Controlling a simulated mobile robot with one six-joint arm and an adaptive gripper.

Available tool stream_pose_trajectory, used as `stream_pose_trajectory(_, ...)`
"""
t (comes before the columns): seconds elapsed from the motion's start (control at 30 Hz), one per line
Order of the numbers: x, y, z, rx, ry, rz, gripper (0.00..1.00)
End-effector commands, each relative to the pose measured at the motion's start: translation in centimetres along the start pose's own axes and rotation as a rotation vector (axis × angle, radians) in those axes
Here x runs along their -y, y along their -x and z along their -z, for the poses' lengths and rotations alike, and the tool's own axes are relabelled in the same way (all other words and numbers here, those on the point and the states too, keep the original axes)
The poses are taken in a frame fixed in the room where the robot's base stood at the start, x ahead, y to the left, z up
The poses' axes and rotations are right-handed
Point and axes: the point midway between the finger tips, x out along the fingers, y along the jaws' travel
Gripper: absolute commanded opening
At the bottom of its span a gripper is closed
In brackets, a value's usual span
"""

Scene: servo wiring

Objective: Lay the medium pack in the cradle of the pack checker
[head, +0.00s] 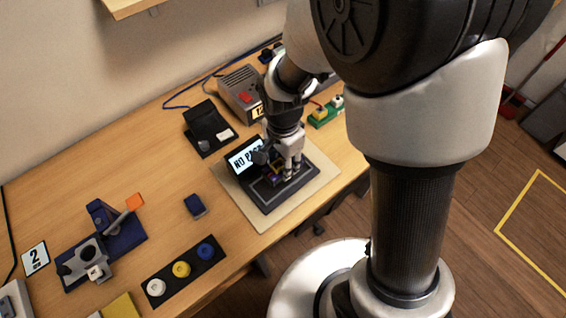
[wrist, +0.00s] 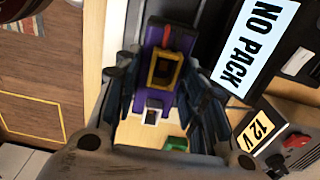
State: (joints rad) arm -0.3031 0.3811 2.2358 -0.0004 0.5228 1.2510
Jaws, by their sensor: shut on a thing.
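The pack checker (head: 268,204) is a dark unit on a pale mat, with a lit display (head: 245,156) reading "NO PACK"; the display also shows in the wrist view (wrist: 257,40). My gripper (head: 289,172) points down over the checker's cradle area. In the wrist view my gripper (wrist: 163,95) is shut on a purple pack (wrist: 150,101), with one finger on each side. The pack has a yellow-framed dark window, a red mark and a white connector end. In the head view the fingers mostly hide the pack, and I cannot tell whether it touches the cradle.
A grey 12 V supply (head: 240,93) and a black stand (head: 206,128) are behind the checker. A green block (head: 323,117) lies to its right.

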Motion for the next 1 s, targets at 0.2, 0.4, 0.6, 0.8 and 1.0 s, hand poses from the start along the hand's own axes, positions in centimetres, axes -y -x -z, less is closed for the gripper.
stream_pose_trajectory(0.2, -0.1, -3.3, 0.0, 0.001, 0.000, -0.003, 0.00)
stream_pose_trajectory(0.4, 0.0, -3.4, 0.0, 0.000, 0.000, -0.001, 0.00)
stream_pose_trajectory(0.6, 0.0, -3.8, 0.0, 0.000, 0.000, -0.001, 0.00)
stream_pose_trajectory(0.8, -0.1, -3.7, 0.0, 0.001, 0.000, -0.002, 0.46)
stream_pose_trajectory(1.0, -0.1, -3.7, 0.0, 0.001, 0.000, -0.002, 0.46)
